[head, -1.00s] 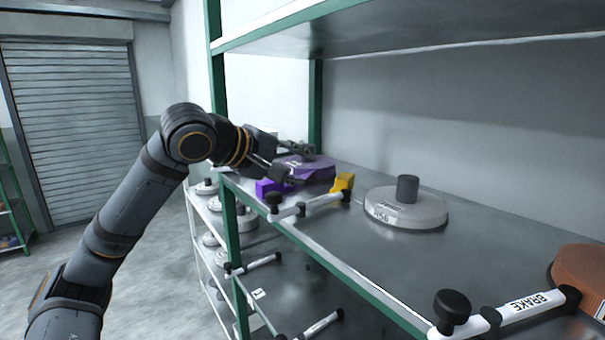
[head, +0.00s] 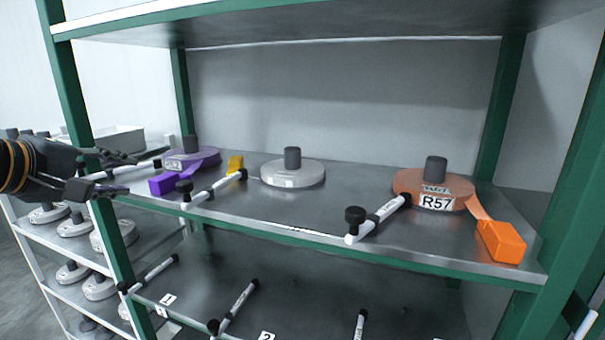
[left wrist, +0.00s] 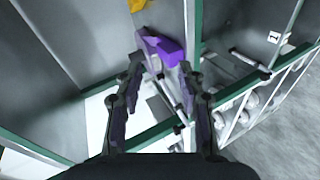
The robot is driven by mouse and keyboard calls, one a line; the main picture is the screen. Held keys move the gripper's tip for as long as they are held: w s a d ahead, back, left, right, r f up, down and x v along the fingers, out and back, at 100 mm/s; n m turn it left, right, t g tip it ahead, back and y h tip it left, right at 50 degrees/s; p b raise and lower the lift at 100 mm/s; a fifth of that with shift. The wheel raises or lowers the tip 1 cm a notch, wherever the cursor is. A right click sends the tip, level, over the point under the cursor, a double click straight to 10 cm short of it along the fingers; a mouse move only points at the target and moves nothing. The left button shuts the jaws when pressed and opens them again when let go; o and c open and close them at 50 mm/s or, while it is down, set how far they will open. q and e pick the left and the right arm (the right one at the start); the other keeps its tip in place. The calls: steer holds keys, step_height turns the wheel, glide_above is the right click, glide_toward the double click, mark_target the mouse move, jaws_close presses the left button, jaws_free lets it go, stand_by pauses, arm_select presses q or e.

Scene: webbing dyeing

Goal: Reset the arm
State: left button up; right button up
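My left gripper (head: 112,175) comes in at the left edge of the head view, beside the shelf's left end. Its two fingers are apart with nothing between them; they also show apart in the left wrist view (left wrist: 161,72). A purple reel (head: 205,158) with a purple block (head: 163,184) at its strap end sits on the shelf, right of the gripper. The purple block shows beyond the fingertips in the left wrist view (left wrist: 172,56), and I see no grip on it. My right gripper is not in view.
The metal shelf (head: 330,212) holds a yellow block (head: 235,164), a pale reel (head: 292,176), an orange reel (head: 408,184) with an orange block (head: 502,242), and white bars, one near the gripper. A green post (head: 100,225) stands by the gripper. A white rack (head: 62,262) with several reels is lower left.

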arm_select(q)
steer(key=w+d+f+m+g, duration=0.1)
steer(key=w+d+f+m, duration=0.1)
steer(key=f, duration=0.4)
steer(key=w+d+f+m+g, duration=0.1)
steer(key=w+f+m, duration=0.1)
steer(key=f, duration=0.4)
steer(key=s+d+f+m+g+y, duration=0.1)
steer(key=s+d+f+m+g, duration=0.15)
steer(key=f, duration=0.95)
steer(key=s+d+f+m+g, duration=0.1)
steer(key=s+d+f+m, duration=0.25)
steer(key=f, duration=0.95)
steer(key=s+a+f+m+g+y, duration=0.1)
steer(key=s+f+m+g+y, duration=0.25)
steer(key=s+f, duration=1.25)
steer(key=s+a+f+g, duration=0.1)
steer(key=s+f, duration=0.1)
steer(key=f, duration=0.9)
steer(key=s+a+f+g, duration=0.1)
steer(key=a+f, duration=0.1)
steer(key=f, duration=0.9)
steer(key=s+f, duration=1.8)
steer(key=s, duration=0.1)
steer(key=shift+s+a+g+h, duration=0.2)
steer(key=shift+a+g+h, duration=0.2)
steer(key=shift+h, duration=0.05)
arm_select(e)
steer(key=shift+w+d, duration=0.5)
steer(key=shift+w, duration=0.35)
